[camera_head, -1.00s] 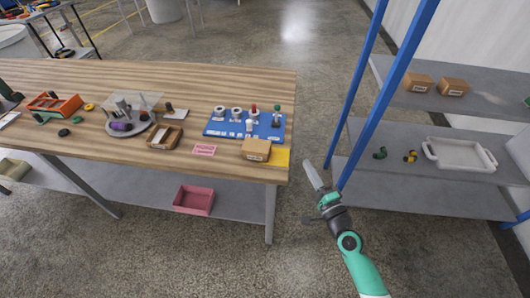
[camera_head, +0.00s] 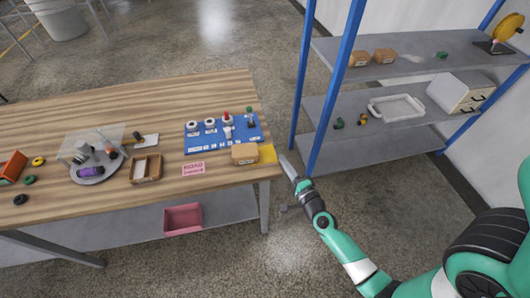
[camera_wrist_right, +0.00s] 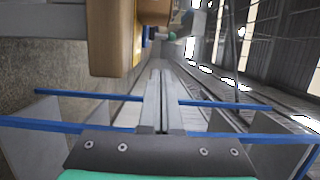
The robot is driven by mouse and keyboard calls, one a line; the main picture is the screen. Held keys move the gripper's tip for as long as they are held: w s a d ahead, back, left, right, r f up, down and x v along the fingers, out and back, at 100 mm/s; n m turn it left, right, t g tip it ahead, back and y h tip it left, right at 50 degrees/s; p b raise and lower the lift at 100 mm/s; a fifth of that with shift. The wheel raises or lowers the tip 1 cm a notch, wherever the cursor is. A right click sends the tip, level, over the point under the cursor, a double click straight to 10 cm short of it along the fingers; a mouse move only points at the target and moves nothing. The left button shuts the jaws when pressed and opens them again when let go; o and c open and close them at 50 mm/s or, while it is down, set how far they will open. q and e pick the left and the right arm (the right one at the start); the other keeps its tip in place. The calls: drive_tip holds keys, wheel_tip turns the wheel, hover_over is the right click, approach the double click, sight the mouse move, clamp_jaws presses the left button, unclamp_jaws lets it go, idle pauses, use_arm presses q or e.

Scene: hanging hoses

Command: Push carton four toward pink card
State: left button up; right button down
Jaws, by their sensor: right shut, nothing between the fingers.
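A small brown carton (camera_head: 245,153) sits at the table's right front corner, partly on a yellow card (camera_head: 267,153). I cannot read a number on it. The pink card (camera_head: 193,168) lies flat to its left, apart from it, near the front edge. My right gripper (camera_head: 284,160) is shut and empty, just right of the carton and the yellow card, at the table's right edge. My left gripper is out of view.
A blue board (camera_head: 205,145) with several knobs stands behind the carton. A wooden tray (camera_head: 147,169) and a round grey stand (camera_head: 93,170) are farther left. Two more cartons (camera_head: 372,57) sit on the blue-post shelf at right. A pink bin (camera_head: 183,218) is below the table.

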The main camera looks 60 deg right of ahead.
sight(265, 160)
drive_tip(key=x, duration=0.6)
drive_tip(key=shift+a+r, duration=0.1)
drive_tip(key=shift+a, duration=0.05)
drive_tip(key=shift+w+a+p, duration=0.6)
drive_tip(key=shift+w+a, duration=0.7)
drive_tip(key=shift+w, duration=0.15)
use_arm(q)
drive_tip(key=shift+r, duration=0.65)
